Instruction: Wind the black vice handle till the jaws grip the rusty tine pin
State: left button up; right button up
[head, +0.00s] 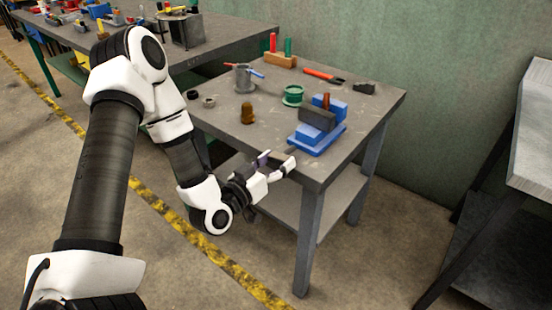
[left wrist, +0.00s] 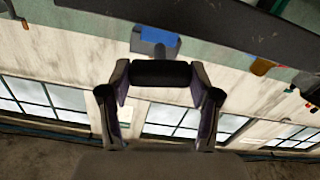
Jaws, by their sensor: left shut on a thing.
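The blue vice (head: 310,142) with dark grey jaws (head: 317,119) sits on the grey table near its front right corner. The rusty tine pin (head: 326,101) stands upright at the jaws; I cannot tell whether they touch it. My left gripper (head: 276,162) is at the table's front edge, before the vice. In the left wrist view, the black vice handle (left wrist: 160,73) lies crosswise between the fingers of my left gripper, shut on it. The vice's blue body (left wrist: 155,40) shows beyond. The handle is mostly hidden in the head view. My right gripper is not in view.
On the table (head: 225,125) are a brown knob-like piece (head: 247,114), a green ring (head: 293,96), a grey mug with tools (head: 243,79), red-handled pliers (head: 321,75) and a wooden block (head: 281,61). The floor before the table is free.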

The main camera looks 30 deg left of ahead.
pick_arm(q)
jog(key=m+p, duration=0.2)
jog(key=m, duration=0.4)
jog(key=shift+p, duration=0.35)
jog(key=m+p, duration=0.3)
jog(key=m, duration=0.2)
jog(key=shift+r+m, duration=0.1)
jog(key=shift+m, duration=0.3)
jog(key=m+p, duration=0.5)
jog(key=m, duration=0.1)
jog(key=m+p, duration=0.4)
jog(key=shift+m+p, duration=0.5)
jog(key=shift+m, duration=0.3)
jog(key=o, duration=1.1)
jog(key=shift+o, duration=0.2)
